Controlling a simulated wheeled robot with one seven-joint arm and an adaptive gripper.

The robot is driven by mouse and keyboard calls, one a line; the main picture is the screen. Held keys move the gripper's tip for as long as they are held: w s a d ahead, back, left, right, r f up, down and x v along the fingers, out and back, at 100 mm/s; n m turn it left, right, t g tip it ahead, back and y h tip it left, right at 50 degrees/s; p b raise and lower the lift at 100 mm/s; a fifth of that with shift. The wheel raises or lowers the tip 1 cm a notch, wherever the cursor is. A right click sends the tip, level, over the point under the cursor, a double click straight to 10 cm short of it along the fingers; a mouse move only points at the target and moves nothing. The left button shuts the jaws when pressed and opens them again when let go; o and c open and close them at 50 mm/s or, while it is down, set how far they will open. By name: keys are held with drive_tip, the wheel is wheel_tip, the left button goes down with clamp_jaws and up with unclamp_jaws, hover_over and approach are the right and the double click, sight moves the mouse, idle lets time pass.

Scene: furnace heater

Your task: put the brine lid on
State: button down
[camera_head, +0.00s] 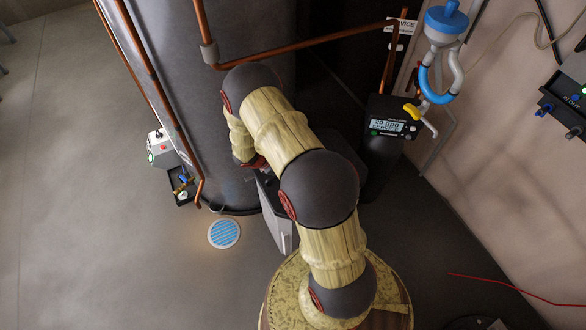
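My arm reaches up from the bottom and bends down beside the large dark tank (185,90). My gripper is mostly or wholly hidden under the arm near the tank's base, and I cannot make out its fingers. A pale grey, flat-sided piece (278,222) shows just below the wrist, partly covered by my arm. I cannot tell whether it is the brine lid, or whether my gripper touches it. A dark round thing with a pale label (480,322) is cut off at the bottom right edge and may belong to the brine tank. No lid is clearly identifiable.
A black control unit with a lit display (388,127) stands right of my arm, below a blue-and-grey fitting (445,22). Copper pipes (300,49) cross above. A blue-slatted round drain (224,233) lies on the floor. A red line (515,289) lies at right.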

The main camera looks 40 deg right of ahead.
idle(0.6)
drive_tip(key=c, duration=1.8)
unclamp_jaws()
drive_tip(key=v, duration=1.2)
drive_tip(key=shift+c, duration=0.2)
